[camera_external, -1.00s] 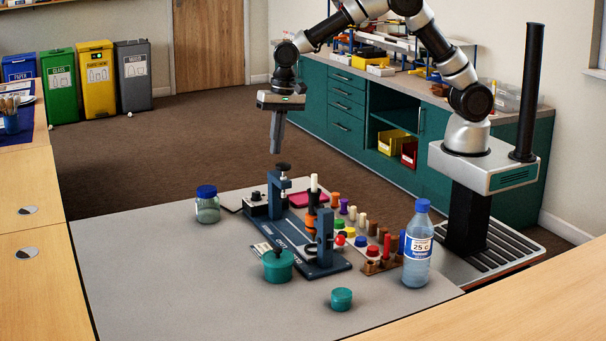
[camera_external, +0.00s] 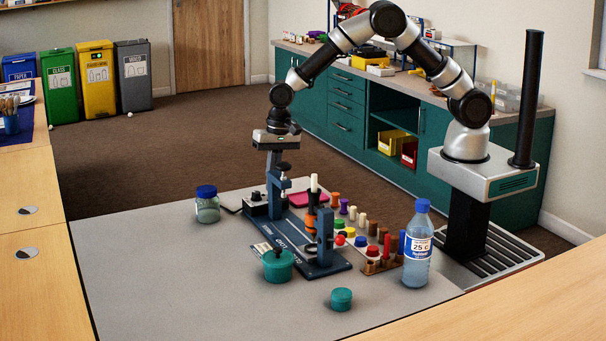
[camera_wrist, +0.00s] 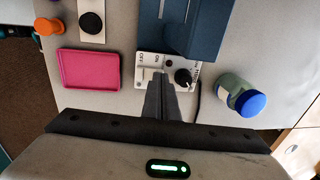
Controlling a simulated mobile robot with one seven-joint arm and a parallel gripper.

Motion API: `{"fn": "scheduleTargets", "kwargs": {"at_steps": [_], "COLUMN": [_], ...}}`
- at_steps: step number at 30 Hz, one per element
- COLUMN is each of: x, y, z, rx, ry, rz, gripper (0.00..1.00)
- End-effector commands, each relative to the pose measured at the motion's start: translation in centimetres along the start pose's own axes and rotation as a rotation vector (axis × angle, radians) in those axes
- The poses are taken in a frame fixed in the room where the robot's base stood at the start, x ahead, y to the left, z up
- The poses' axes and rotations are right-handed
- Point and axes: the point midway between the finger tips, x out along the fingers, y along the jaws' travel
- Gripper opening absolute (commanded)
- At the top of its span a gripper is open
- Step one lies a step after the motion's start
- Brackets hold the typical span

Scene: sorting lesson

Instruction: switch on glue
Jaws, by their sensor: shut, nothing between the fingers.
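The glue station (camera_external: 318,262) is a dark blue base with two upright posts on the grey table. At its far left end is a small control box (camera_external: 257,209) with a dark knob. In the wrist view the white control panel (camera_wrist: 168,64) shows a black knob (camera_wrist: 184,77) and ON/OFF lettering beside a light switch (camera_wrist: 147,75). My gripper (camera_wrist: 160,77) is shut and empty. Its tips lie over the panel between switch and knob, covering part of it. I cannot tell whether they touch it, or which way the switch is set.
A blue-lidded jar (camera_external: 207,208) stands left of the box. A pink tray (camera_wrist: 89,69) lies on its other side. A clamp post (camera_external: 285,190) rises close to my gripper. A teal pot (camera_external: 278,266), a bottle (camera_external: 417,250) and coloured pegs stand nearer. The table's left front is clear.

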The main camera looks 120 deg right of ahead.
Motion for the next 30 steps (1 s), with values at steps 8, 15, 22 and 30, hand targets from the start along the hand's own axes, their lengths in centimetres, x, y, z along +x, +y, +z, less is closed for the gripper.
{"fn": "scheduleTargets", "kwargs": {"at_steps": [8,15,22,30], "x": [0.6,0.5,0.1,-0.1], "y": [-0.3,-0.2,0.6,1.3], "z": [0.0,0.0,0.0,0.0], "rx": [0.0,0.001,0.001,0.0], "ry": [-0.002,-0.002,-0.002,-0.002], "rz": [0.062,0.06,0.059,0.059], "gripper": [0.0,0.0,0.0,0.0]}}
